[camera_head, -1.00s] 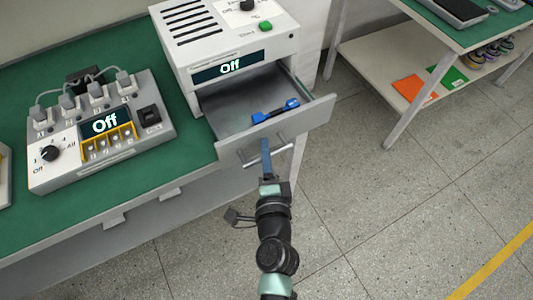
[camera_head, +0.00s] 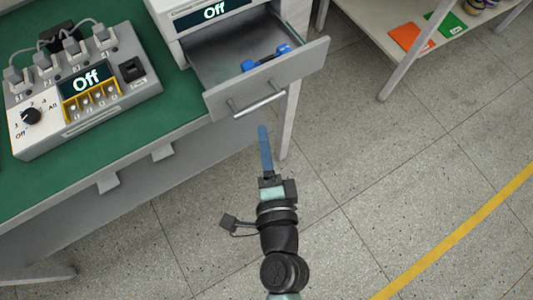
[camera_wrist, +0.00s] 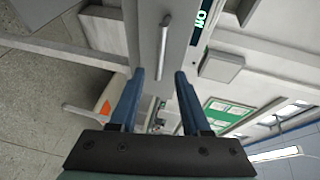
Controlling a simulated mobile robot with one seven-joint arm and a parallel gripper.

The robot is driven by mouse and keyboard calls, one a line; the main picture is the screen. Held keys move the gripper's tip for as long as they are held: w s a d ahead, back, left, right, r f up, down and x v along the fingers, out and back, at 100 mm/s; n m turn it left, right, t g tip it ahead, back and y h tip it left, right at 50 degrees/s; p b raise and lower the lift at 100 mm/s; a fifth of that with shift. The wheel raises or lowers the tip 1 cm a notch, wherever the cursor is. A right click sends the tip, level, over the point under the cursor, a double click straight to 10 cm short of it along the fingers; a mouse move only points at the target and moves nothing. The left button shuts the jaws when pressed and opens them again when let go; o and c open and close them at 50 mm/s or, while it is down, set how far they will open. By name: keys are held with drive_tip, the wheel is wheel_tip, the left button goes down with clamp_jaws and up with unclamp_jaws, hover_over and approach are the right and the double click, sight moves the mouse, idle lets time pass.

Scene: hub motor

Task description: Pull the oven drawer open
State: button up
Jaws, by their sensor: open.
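The oven (camera_head: 205,14) stands on the green bench with its grey drawer (camera_head: 310,62) pulled out. A blue and dark object (camera_head: 266,58) lies inside the drawer. The drawer's bar handle (camera_head: 257,103) is on the front panel. My gripper (camera_head: 264,130) is below and in front of the handle, apart from it in the head view. In the wrist view, my gripper (camera_wrist: 160,76) has two blue fingers spread apart with nothing between the tips. The handle (camera_wrist: 163,45) shows ahead of the gap between them, against the drawer front.
A power box (camera_head: 85,82) with plugs, a dial and an "Off" display sits on the green bench (camera_head: 30,178) at left. A side table leg (camera_head: 400,70) and shelf with orange and green sheets stand at upper right. Floor around my arm is clear.

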drive_tip(key=shift+b+v, duration=0.3)
drive_tip(key=shift+v, duration=0.95)
